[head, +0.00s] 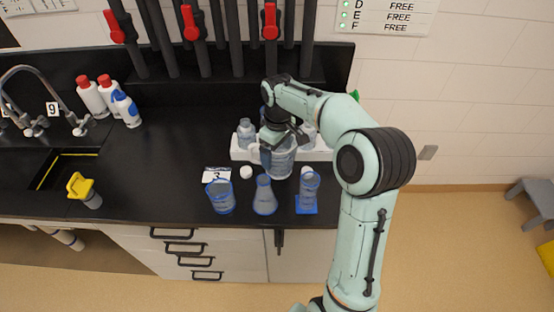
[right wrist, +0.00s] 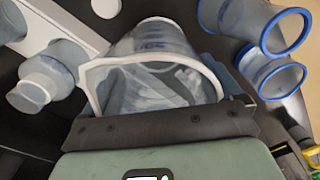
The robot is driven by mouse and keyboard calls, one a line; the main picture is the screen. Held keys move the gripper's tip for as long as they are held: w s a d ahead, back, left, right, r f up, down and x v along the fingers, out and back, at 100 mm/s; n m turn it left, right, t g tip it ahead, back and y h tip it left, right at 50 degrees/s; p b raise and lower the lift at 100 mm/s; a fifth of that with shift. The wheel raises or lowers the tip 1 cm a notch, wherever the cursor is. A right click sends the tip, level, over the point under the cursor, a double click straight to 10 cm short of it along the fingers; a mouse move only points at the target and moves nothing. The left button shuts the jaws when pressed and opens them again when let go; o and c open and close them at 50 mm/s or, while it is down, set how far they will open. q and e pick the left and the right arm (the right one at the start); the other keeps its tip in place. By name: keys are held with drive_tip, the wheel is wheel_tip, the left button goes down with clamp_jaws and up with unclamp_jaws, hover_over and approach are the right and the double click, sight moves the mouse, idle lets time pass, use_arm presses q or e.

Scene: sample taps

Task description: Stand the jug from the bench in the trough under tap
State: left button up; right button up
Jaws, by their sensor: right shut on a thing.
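The clear jug (head: 279,160), with a pale rim and a handle on its left, is at the right part of the black bench (head: 165,165). My right gripper (head: 272,140) is shut on the jug at its upper part. In the right wrist view the jug (right wrist: 152,75) lies between the jaws, its white-rimmed mouth towards the camera. I cannot tell whether its base touches the bench. The dark trough (head: 68,170), with a yellow line inside, is at the far left, below a curved grey tap (head: 30,70). My left gripper is out of view.
A white rack (head: 240,153) with bottles stands close behind the jug. A blue-rimmed beaker (head: 220,196), flask (head: 264,196) and cylinder (head: 308,188) stand in front. The bench's middle is clear.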

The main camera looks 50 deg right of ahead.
drive_tip(key=shift+f, duration=1.85)
drive_tip(key=shift+f, duration=0.2)
drive_tip(key=o, duration=0.7)
drive_tip(key=shift+r, duration=0.1)
